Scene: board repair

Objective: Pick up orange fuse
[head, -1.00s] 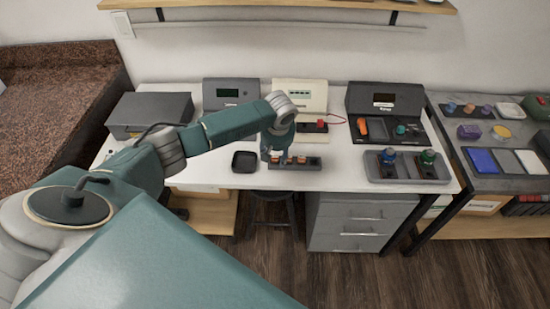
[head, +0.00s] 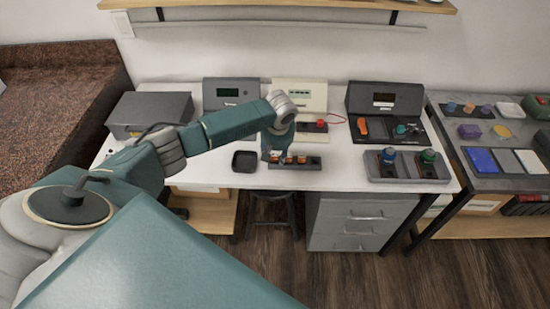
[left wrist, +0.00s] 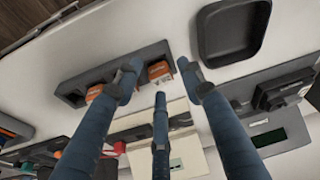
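A dark grey fuse rack (head: 311,166) lies near the front of the white table and holds orange fuses. One orange fuse (left wrist: 159,70) sits in the rack between the spread fingers of my left gripper (left wrist: 160,77). The fingers are open around it, with no clear grip. Another orange fuse (left wrist: 94,93) sits further along the rack, beside one finger. In the head view, my left gripper (head: 273,155) is over the left part of the rack and partly hides it; an orange fuse (head: 301,159) shows to its right. My right gripper is not in view.
A black square tray (head: 244,161) is left of the rack; it also shows in the left wrist view (left wrist: 232,52). A grey holder (head: 405,179) with blue-topped and green-topped parts is at the right. Instrument boxes (head: 300,95) stand behind.

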